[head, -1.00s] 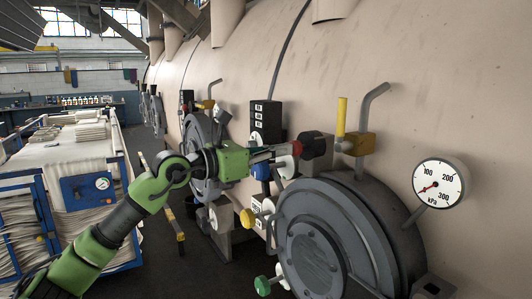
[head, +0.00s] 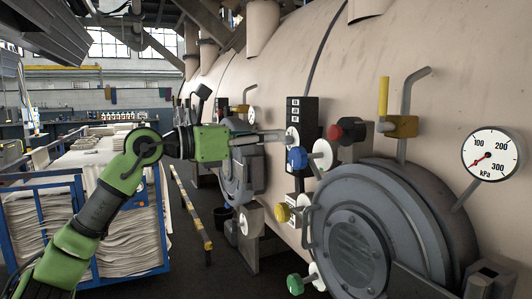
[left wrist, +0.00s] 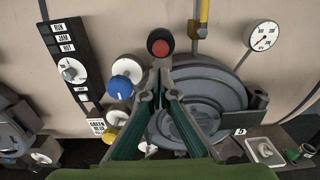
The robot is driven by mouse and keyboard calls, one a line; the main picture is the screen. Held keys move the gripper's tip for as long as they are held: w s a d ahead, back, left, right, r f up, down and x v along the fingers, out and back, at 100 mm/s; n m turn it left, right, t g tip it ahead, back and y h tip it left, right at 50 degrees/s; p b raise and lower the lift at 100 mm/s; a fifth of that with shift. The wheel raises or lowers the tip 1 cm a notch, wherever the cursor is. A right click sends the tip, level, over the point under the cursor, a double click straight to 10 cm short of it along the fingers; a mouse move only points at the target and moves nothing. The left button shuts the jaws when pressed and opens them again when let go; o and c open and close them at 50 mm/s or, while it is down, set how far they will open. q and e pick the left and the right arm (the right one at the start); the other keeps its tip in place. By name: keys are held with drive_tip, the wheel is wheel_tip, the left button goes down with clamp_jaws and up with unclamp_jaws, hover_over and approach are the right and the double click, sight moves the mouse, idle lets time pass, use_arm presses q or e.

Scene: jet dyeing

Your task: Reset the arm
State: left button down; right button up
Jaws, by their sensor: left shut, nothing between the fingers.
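My left arm comes in from the left in the head view. Its gripper (head: 282,137) is shut and empty, pointing right, in front of the machine's controls. In the left wrist view the closed fingertips (left wrist: 160,72) show just below the red button (left wrist: 160,44) in its dark housing. The red button (head: 335,132) shows right of the fingers in the head view. I cannot tell whether they touch. A blue knob (head: 297,157) lies just below the fingertips, and it also shows in the left wrist view (left wrist: 119,87). My right gripper is not in view.
The large beige vessel (head: 450,70) fills the right side, with a round grey door (head: 350,250) and a pressure gauge (head: 490,154). Yellow (head: 282,212) and green (head: 295,284) knobs stick out below. A blue-framed cart (head: 80,190) of pale cloth stands left. Floor lies between.

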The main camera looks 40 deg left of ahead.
use_arm(q)
drive_tip(key=shift+s+a, duration=0.3)
drive_tip(key=shift+s, duration=0.2)
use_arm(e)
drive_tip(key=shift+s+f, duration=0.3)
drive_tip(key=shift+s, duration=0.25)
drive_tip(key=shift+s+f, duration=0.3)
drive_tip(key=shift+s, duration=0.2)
